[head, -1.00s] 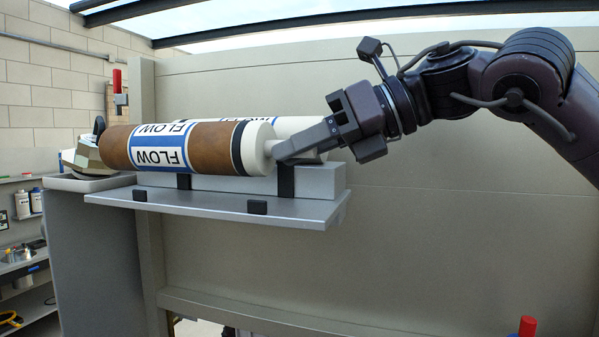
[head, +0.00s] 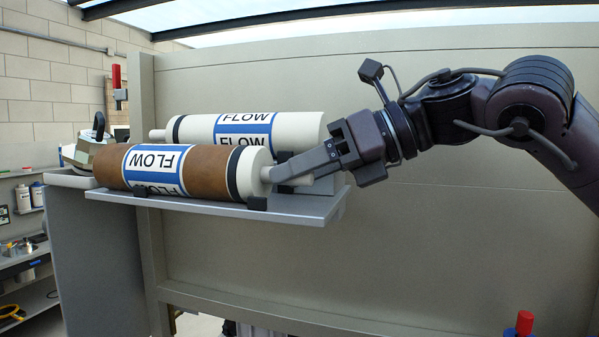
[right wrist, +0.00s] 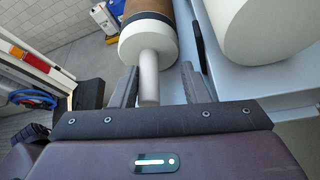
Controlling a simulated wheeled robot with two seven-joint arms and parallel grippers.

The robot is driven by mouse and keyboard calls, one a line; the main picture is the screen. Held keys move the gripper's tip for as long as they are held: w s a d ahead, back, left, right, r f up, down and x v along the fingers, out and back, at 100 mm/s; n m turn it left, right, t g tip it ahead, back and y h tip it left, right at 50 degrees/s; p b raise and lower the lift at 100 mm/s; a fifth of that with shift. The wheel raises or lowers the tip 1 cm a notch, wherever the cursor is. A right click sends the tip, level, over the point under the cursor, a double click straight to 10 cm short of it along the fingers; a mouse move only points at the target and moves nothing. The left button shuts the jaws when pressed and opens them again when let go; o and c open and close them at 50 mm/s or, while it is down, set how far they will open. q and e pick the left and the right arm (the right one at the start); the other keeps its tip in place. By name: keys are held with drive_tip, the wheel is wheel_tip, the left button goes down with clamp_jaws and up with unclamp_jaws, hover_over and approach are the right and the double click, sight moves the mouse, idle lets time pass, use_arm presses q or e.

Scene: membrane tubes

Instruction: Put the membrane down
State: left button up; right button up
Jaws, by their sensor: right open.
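The membrane, a brown tube (head: 208,168) with a white end, black band and blue-and-white FLOW label, lies along the front of the grey shelf (head: 310,208), at its black supports (head: 257,203). Its white end stub (right wrist: 149,75) points toward me in the right wrist view. My right gripper (head: 272,174) is at that stub. Its fingers are open, one on each side of the stub, with a visible gap on the right side in the right wrist view. My left gripper is not in view.
A white tube (head: 300,128) with a FLOW label lies behind the brown one, on the raised back of the shelf. A grey tray (head: 70,180) with a handled device (head: 85,150) is at the left end. A plain panel stands behind.

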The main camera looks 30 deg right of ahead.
drive_tip(key=shift+s+d+r, duration=0.15)
drive_tip(key=shift+s+d, duration=0.05)
drive_tip(key=shift+d, duration=0.15)
drive_tip(key=b+v, duration=0.3)
drive_tip(key=v, duration=0.8)
